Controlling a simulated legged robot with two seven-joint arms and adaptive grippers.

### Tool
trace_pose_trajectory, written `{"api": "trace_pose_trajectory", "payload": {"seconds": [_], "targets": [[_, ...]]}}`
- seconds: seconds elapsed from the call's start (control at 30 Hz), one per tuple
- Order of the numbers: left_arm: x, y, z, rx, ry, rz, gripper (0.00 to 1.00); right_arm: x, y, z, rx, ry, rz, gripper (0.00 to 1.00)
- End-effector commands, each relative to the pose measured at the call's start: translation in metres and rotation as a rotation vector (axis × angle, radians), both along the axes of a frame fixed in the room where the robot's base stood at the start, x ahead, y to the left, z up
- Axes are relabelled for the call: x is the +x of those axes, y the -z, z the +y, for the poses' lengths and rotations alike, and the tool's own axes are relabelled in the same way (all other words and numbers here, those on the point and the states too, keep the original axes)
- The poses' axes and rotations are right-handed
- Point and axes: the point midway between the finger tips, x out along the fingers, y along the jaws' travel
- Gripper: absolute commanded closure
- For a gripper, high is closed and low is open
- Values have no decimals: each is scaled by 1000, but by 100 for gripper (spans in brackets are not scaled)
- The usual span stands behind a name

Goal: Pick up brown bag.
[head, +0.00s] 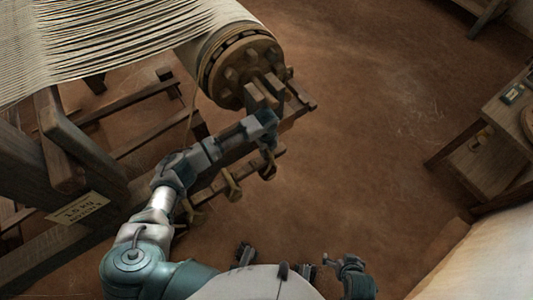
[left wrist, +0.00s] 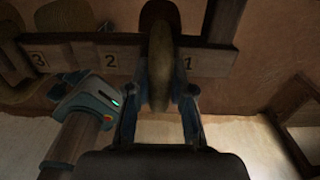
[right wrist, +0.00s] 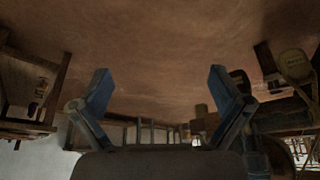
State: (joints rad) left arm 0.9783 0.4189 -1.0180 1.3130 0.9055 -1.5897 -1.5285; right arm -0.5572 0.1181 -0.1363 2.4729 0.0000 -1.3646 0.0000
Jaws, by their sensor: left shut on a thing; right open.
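My left gripper (head: 264,128) is at the right end of the loom, by a wooden rail. In the left wrist view its fingers (left wrist: 160,105) are shut on a brown bag (left wrist: 159,65). The bag is long and narrow there, in front of a board (left wrist: 210,60) beside the number 1; its upper part is darker. In the head view a small brown bag shape (head: 268,164) hangs just below the gripper. Whether the bag still touches its peg cannot be told. My right gripper (head: 345,265) is open and empty, low in the head view; its spread fingers (right wrist: 160,95) show in the right wrist view.
Other hanging bags (head: 232,186) line the rail to the left; the board also bears numbers 2 and 3. The loom's cloth roll (head: 235,62) and toothed wheel are above my left gripper. A wooden bench (head: 485,160) stands at right. The floor between is clear.

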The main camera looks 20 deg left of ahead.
Motion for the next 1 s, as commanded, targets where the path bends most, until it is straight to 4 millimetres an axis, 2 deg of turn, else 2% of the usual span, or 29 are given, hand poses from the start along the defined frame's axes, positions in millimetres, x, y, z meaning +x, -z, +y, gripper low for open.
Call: {"api": "trace_pose_trajectory", "payload": {"seconds": [0.1, 0.4, 0.7, 0.87, 1.0], "targets": [[1, -12, 0, -1, 0, -4, 100, -14, 0, -4, -11, 4, 54, 0], [1, -32, 0, 0, 0, -4, 100, -37, 0, -11, -37, 11, 164, 0], [-28, -34, 0, 0, 0, -2, 100, -44, 15, -14, -49, 13, 219, 0], [-52, -37, 0, -1, 2, -3, 100, -38, 35, -13, -49, 12, 222, 0], [-78, -39, -1, 0, 2, -2, 100, -36, 55, -12, -50, 10, 227, 0]]}}
